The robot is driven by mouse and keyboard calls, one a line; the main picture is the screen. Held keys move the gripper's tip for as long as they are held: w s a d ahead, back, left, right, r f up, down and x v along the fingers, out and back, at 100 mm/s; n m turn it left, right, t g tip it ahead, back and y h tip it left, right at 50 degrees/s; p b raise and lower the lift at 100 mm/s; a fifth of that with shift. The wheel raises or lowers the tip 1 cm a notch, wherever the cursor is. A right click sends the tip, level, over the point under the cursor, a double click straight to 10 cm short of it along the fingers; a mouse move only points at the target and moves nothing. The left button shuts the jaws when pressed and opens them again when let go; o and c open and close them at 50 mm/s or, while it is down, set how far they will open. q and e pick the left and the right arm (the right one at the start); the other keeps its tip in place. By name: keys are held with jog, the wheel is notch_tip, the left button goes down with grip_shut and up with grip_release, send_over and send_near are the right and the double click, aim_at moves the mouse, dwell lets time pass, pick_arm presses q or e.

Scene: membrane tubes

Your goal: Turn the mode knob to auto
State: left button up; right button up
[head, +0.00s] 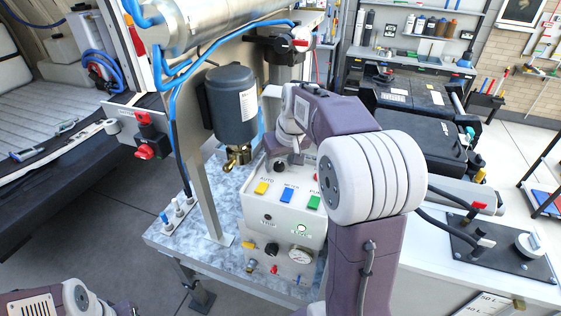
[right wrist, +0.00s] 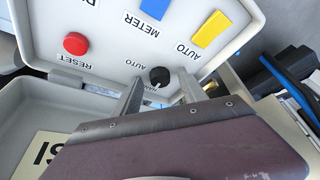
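The mode knob (right wrist: 160,76) is small, round and black with a white pointer mark. It sits on the pale control box (right wrist: 105,60), beside a printed AUTO label, and its pointer faces the lower edge of the right wrist view. My right gripper (right wrist: 159,92) is open, one finger on each side of the knob, with a gap visible around it. In the head view my right gripper (head: 296,150) reaches down at the back of the control box (head: 262,214), and its arm hides part of the box. Only a link of my left arm shows at lower left; its gripper is out of view.
Near the knob are a red RESET button (right wrist: 76,43), a yellow button (right wrist: 212,29) and a blue one (right wrist: 155,8). A green button (head: 314,202) shows in the head view. A dark cylinder (head: 231,105) hangs close behind the box, left of the gripper.

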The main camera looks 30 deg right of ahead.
jog(key=b+v, duration=0.1)
jog(key=v, duration=0.8)
dwell(0.4)
